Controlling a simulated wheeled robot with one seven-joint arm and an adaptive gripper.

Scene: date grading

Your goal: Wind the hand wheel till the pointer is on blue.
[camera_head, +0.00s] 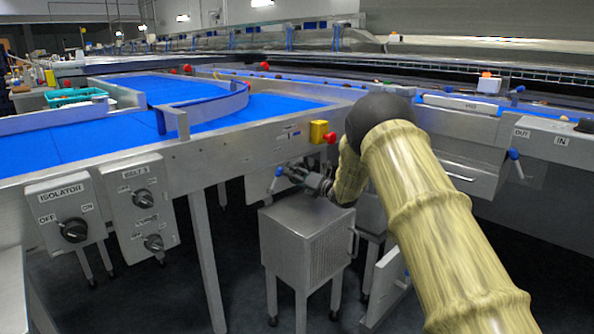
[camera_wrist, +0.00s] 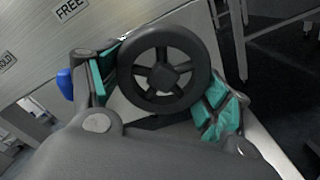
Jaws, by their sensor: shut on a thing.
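The dark spoked hand wheel (camera_wrist: 165,68) fills the upper middle of the wrist view. My gripper (camera_wrist: 168,82) has its teal-padded fingers on either side of the rim and is shut on the wheel. In the head view my gripper (camera_head: 300,174) is small, below the belt frame and above a grey cabinet. I cannot make out the wheel in the head view, where my arm and gripper cover that spot. No pointer and no coloured scale can be made out in either view.
A blue-tipped lever (camera_wrist: 65,83) sits left of the wheel, near a FREE label (camera_wrist: 72,9). The grey cabinet (camera_head: 305,245) stands below my gripper. A yellow box with a red button (camera_head: 319,132) is above it. Switch boxes (camera_head: 140,207) hang at left.

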